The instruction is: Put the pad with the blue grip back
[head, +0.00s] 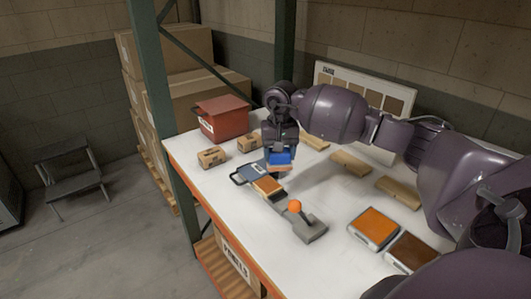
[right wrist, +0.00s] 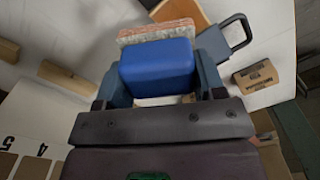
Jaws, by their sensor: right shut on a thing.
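The pad with the blue grip (head: 280,157) is held by my right gripper (head: 281,147) above the white table. In the right wrist view the blue grip (right wrist: 158,68) lies between the two fingers of my right gripper (right wrist: 160,78), which is shut on it. The pad's mottled reddish-grey lower part (right wrist: 158,31) shows beyond the grip. Below and beside it in the head view is a grey tool with an orange knob (head: 295,206), a wood-coloured block (head: 268,186) and a dark handle loop (head: 240,176). My left gripper is not in view.
Two framed blocks, one orange (head: 374,227) and one brown (head: 411,252), lie at the front right. Wooden bars (head: 350,163) lie toward the back. Small cartons (head: 212,156), a red box (head: 222,117) and a panelled board (head: 365,88) stand around. A green post (head: 160,110) rises at the left edge.

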